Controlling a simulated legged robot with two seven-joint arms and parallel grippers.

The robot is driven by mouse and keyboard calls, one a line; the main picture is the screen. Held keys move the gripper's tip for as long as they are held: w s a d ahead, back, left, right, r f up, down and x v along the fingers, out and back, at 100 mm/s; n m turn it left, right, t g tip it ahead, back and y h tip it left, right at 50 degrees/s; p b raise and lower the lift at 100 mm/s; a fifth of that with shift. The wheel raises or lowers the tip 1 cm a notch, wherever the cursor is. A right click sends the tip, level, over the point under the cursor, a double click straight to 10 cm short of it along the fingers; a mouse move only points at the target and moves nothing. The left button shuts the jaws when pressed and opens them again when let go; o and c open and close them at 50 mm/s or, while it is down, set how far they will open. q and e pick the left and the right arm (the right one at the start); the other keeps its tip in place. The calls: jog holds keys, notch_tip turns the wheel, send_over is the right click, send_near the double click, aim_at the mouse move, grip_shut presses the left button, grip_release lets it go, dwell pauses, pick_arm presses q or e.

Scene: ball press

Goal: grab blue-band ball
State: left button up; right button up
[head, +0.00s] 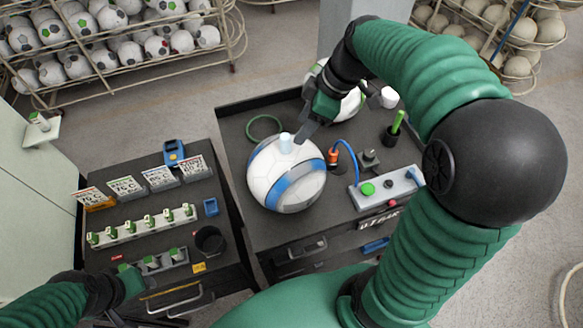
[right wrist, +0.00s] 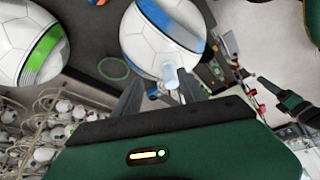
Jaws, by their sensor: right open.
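The blue-band ball (head: 262,170) is white with a wide blue and grey band, and sits on the dark top of the right cart. A pale blue cylinder (head: 286,143) stands on its upper side. My right gripper (head: 302,134) is open at the ball's upper back edge, its fingers pointing toward the ball. In the right wrist view the ball (right wrist: 150,42) lies just beyond the open fingers (right wrist: 160,88), with the cylinder (right wrist: 170,76) between them. I cannot tell whether they touch it. My left gripper (head: 131,279) is low at the left cart; its jaws are unclear.
A green-band ball (right wrist: 20,40) lies behind my right gripper. A green ring (head: 264,127), a blue hose (head: 346,152), a grey button box (head: 385,188) and a black cup (head: 391,134) surround the blue-band ball. The left cart holds cards, a white rack (head: 140,229) and a black cup (head: 210,240).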

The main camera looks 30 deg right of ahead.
aim_at(285, 136)
jog(key=a+f, duration=0.1)
jog(key=w+a+p, duration=0.1)
jog(key=a+f+p, duration=0.1)
jog(key=a, duration=0.1)
jog(key=shift+w+f, duration=0.25)
jog(key=shift+f, duration=0.05)
jog(key=shift+w+a+f, duration=0.15)
jog(key=shift+a+f, duration=0.75)
jog(key=shift+f, duration=0.15)
jog(key=shift+d, duration=0.2)
jog(key=shift+d+f, duration=0.25)
jog(key=shift+d, duration=0.6)
jog(key=c, duration=0.4)
jog(key=shift+d, duration=0.25)
jog(key=shift+c, duration=2.2)
jog(key=shift+s+a, duration=0.2)
grip_shut()
jog(key=shift+w+a+r, duration=0.15)
jog(key=shift+w+a, duration=0.05)
jog(key=shift+a, duration=0.45)
jog(key=shift+d, duration=0.5)
pick_arm(q)
jog(key=shift+w+a+r, duration=0.1)
jog(key=shift+a+r, duration=0.75)
jog(key=shift+r, duration=0.2)
jog(key=shift+a, duration=0.2)
pick_arm(e)
jog(key=shift+a, duration=0.25)
